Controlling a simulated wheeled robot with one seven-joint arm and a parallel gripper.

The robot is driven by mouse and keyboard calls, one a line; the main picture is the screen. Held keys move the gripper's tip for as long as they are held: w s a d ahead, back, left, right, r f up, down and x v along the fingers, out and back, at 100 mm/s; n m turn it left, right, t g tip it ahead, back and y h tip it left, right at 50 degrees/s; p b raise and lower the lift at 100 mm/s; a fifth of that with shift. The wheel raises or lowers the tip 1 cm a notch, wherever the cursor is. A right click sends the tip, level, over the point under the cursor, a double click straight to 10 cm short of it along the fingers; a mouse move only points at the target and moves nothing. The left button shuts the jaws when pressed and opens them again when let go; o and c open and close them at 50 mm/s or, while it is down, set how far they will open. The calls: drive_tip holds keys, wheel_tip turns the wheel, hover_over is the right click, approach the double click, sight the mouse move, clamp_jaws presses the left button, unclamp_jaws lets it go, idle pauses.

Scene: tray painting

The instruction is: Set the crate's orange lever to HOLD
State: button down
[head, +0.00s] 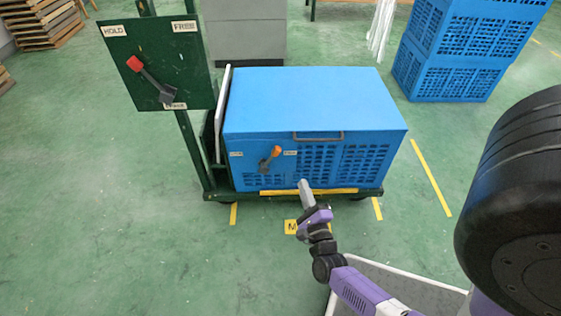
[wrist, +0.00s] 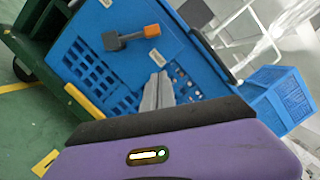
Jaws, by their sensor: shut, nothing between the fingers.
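The blue crate (head: 315,100) sits on a green cart. Its orange-tipped lever (head: 272,156) is on the front face at the left, between two small white labels too small to read. The lever's orange end points up and to the right in the head view. In the wrist view the lever (wrist: 132,38) has a dark grey arm and an orange tip. My gripper (head: 303,186) is shut and empty, in front of the crate's lower front edge, right of and below the lever. Its closed grey fingers (wrist: 158,90) point at the crate face in the wrist view, apart from the lever.
A green board (head: 155,62) on the cart's post carries a separate red lever (head: 136,64) with HOLD and FREE labels. A yellow strip (head: 330,191) runs along the cart's front edge. Blue crates (head: 455,60) stand at the back right. Green floor is open to the left.

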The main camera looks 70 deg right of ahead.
sight(272, 157)
idle(0.3)
drive_tip(key=b+x, duration=0.3)
drive_tip(key=x, duration=0.7)
drive_tip(key=shift+f, duration=0.1)
drive_tip(key=shift+w+a+r, duration=0.2)
drive_tip(key=shift+w+r, duration=0.3)
drive_tip(key=shift+w, duration=0.1)
drive_tip(key=shift+w+a+r, duration=0.2)
drive_tip(key=shift+w+r, duration=0.25)
drive_tip(key=shift+w, duration=0.15)
drive_tip(key=shift+w+a+r+p, duration=0.2)
drive_tip(key=shift+w+p, duration=0.1)
drive_tip(key=shift+w, duration=0.1)
drive_tip(key=shift+r, duration=0.1)
